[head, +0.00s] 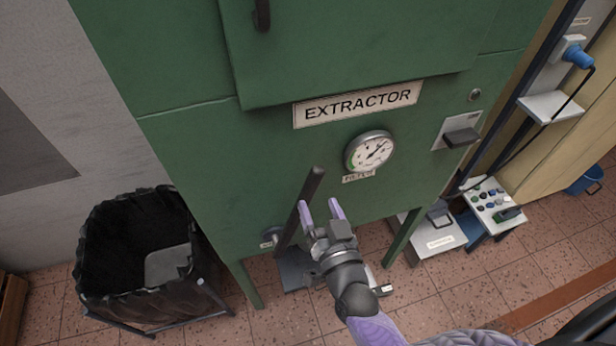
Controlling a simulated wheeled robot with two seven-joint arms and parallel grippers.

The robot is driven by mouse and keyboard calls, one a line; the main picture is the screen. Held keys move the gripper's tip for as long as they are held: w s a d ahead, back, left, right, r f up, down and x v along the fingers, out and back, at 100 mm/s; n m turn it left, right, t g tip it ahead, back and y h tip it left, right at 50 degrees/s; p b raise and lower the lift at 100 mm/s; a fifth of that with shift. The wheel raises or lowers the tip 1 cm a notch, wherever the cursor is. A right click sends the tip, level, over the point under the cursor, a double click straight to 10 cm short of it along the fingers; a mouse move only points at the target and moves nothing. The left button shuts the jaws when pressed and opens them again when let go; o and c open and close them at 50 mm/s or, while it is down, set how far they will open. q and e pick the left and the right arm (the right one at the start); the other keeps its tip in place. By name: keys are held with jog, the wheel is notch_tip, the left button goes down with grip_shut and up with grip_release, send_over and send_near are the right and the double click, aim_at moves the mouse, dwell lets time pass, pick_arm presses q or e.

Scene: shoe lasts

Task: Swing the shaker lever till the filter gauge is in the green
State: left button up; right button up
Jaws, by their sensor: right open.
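The green extractor cabinet (190,140) fills the middle of the head view. Its round filter gauge (369,152) sits below the EXTRACTOR sign, with a dark needle pointing to the upper right. A small green zone seems to show at the dial's lower left, apart from the needle. The dark shaker lever (300,208) leans up and to the right from a pivot at the cabinet's lower front. My right gripper (321,210) is open, its lilac fingers pointing up just right of the lever. I cannot tell if a finger touches the lever. My left gripper is not in view.
A black-lined bin (185,290) on a frame stands at the left. A switch box (459,132) is on the cabinet's right side.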

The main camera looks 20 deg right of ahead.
aim_at(313, 192)
jog(key=w+b, duration=0.1)
jog(key=w, duration=0.6)
jog(key=shift+w+a+f, duration=0.1)
jog(key=shift+w, duration=0.15)
grip_shut()
dwell(1.0)
